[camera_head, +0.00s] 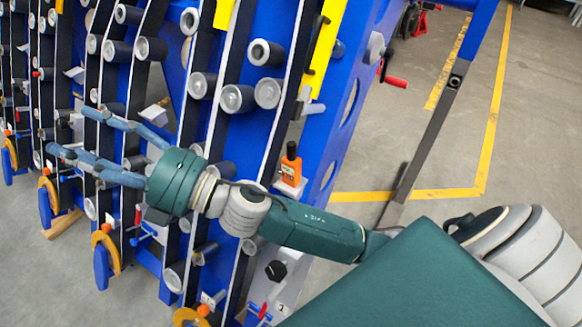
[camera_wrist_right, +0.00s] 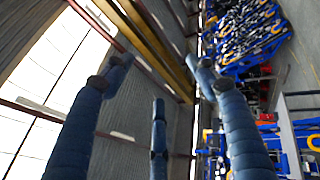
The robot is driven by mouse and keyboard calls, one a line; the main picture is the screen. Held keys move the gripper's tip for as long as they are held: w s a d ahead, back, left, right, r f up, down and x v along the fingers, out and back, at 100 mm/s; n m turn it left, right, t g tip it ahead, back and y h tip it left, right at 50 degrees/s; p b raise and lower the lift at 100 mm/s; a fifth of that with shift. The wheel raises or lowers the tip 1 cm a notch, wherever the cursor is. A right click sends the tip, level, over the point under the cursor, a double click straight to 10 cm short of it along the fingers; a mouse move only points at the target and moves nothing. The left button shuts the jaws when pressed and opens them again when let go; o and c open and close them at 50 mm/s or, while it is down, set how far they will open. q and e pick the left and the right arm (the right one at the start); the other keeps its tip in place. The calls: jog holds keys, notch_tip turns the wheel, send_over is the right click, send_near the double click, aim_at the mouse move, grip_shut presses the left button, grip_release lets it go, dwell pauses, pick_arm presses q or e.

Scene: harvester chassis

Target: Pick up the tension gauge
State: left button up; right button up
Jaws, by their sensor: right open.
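An orange handheld device with a dark top, which looks like the tension gauge (camera_head: 290,165), stands upright on a small white pad on the blue chassis, right of centre in the head view. My right gripper (camera_head: 75,132) reaches far to the left of it, in front of the chassis, with its blue fingers spread and empty. My right forearm passes just below the gauge. The right wrist view shows the right gripper (camera_wrist_right: 158,80) with fingers apart and nothing between them. The gauge cannot be made out there. My left gripper is not in view.
The blue chassis (camera_head: 345,95) carries black belts and several grey rollers (camera_head: 237,98). Orange-and-blue clamps (camera_head: 103,250) line its lower left edge. Yellow lines (camera_head: 490,130) mark open grey floor at the right. The wrist view shows a wall with windows (camera_wrist_right: 55,60).

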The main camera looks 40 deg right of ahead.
jog(key=s+a+f+n+g+y, duration=0.1)
jog(key=s+a+n+g+y, duration=0.1)
jog(key=s+a+n+g, duration=0.6)
jog(key=s+a+n+g+y, duration=0.2)
jog(key=s+n+g, duration=0.2)
jog(key=n+g, duration=0.5)
jog(key=n+t+h, duration=0.2)
jog(key=n+h, duration=1.2)
jog(key=h, duration=1)
send_near(289, 162)
jog(key=shift+t, duration=0.3)
jog(key=p+x, duration=0.1)
jog(key=x, duration=0.4)
jog(key=shift+d+f+p, duration=0.25)
jog(key=shift+d+p, duration=0.05)
jog(key=shift+d, duration=0.05)
jog(key=p+x, duration=0.3)
jog(key=x, duration=0.2)
jog(key=shift+s+f, duration=0.15)
jog(key=shift+f, duration=0.3)
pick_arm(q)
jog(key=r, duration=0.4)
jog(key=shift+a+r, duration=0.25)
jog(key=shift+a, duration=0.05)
pick_arm(e)
grip_shut()
